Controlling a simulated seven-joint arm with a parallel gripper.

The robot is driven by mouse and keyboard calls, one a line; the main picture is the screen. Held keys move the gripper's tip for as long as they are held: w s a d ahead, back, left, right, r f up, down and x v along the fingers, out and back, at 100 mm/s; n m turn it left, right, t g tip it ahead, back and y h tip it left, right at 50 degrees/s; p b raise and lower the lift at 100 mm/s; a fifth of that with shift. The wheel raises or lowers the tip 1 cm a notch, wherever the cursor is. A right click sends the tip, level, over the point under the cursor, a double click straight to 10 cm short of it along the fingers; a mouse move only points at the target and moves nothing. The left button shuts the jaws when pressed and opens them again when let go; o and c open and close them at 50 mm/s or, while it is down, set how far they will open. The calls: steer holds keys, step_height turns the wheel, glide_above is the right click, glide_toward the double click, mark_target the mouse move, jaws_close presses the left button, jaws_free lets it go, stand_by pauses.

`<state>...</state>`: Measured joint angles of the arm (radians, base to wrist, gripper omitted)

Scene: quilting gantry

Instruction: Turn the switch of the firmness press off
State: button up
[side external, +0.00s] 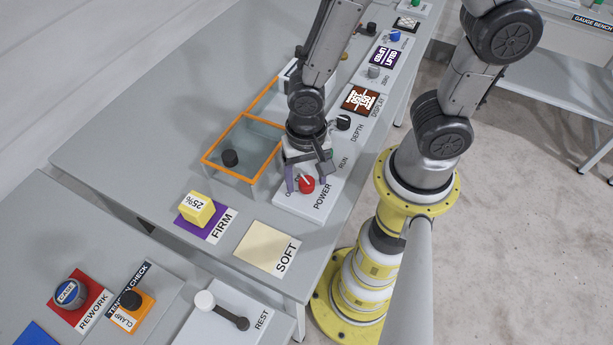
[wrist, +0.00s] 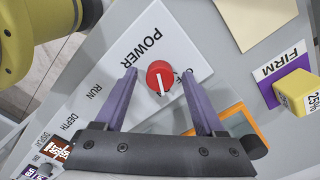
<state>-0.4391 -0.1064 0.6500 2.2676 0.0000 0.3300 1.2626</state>
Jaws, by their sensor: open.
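The red round switch (side external: 307,184) sits on the white POWER panel (side external: 318,208) of the press. In the wrist view the switch (wrist: 160,74) has a white pointer line running toward the bottom of the picture, slightly right. Small lettering beside it is partly covered by a finger and cannot be fully read. My gripper (side external: 311,178) is open and points down over the panel. In the wrist view its two purple fingers (wrist: 159,76) stand on either side of the switch, with a gap visible at each side. Contact cannot be told.
An orange-framed clear box (side external: 207,167) with a black knob (side external: 230,158) stands beside the panel. A black DEPTH knob (side external: 343,123) is farther along. A yellow block (side external: 196,209) sits on the FIRM pad (side external: 219,229). The SOFT pad (side external: 267,249) is empty.

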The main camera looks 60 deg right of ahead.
steer(key=shift+f, duration=0.15)
jaws_close()
stand_by(0.4)
steer(key=shift+n, duration=0.4)
steer(key=n, duration=0.5)
steer(key=shift+n, duration=0.4)
steer(key=n, duration=0.5)
steer(key=shift+a, duration=0.1)
steer(key=shift+n, duration=0.3)
jaws_free()
